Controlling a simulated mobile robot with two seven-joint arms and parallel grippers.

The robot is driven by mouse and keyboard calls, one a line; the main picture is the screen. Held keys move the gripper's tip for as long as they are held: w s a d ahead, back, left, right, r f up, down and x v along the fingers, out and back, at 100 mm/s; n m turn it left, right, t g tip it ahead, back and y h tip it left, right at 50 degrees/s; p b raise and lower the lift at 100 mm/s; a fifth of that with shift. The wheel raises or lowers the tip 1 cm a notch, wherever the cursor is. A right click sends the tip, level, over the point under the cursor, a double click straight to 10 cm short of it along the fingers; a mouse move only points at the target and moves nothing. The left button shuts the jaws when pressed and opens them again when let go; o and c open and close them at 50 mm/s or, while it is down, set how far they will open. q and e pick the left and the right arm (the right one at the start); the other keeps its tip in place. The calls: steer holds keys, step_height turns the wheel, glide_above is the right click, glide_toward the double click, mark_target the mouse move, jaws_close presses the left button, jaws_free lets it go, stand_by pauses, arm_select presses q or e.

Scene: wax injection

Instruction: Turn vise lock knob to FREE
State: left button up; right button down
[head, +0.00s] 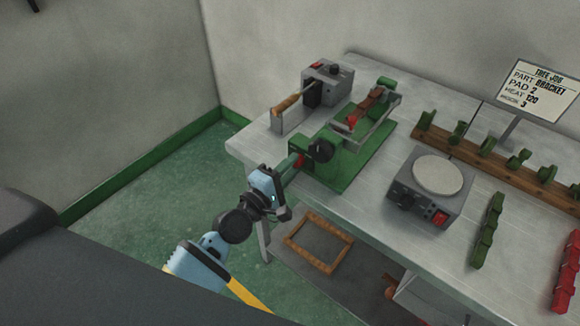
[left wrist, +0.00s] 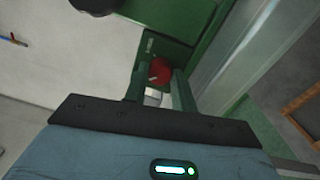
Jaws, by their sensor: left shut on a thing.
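The green vise (head: 345,165) stands at the table's near left edge, with a dark round knob (head: 320,150) on its front. The small red lock knob (left wrist: 160,71) with a pale mark shows on the vise's green face in the left wrist view. In the head view the red knob (head: 299,159) is partly hidden. My left gripper (head: 292,166) reaches the vise from the front left, its fingers shut on the red knob. The fingers (left wrist: 160,88) show on both sides of it in the wrist view. I cannot read the FREE label. My right gripper is not in view.
A grey box (head: 330,82) and a wooden-handled tool (head: 287,104) stand behind the vise. A grey heater (head: 428,190) with a round pale plate stands to the right. A wooden rack (head: 500,165) holds green pieces. A wooden frame (head: 318,243) lies below the table.

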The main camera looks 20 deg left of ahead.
arm_select(q)
steer(key=shift+n, duration=0.3)
stand_by(0.4)
steer(key=o, duration=1)
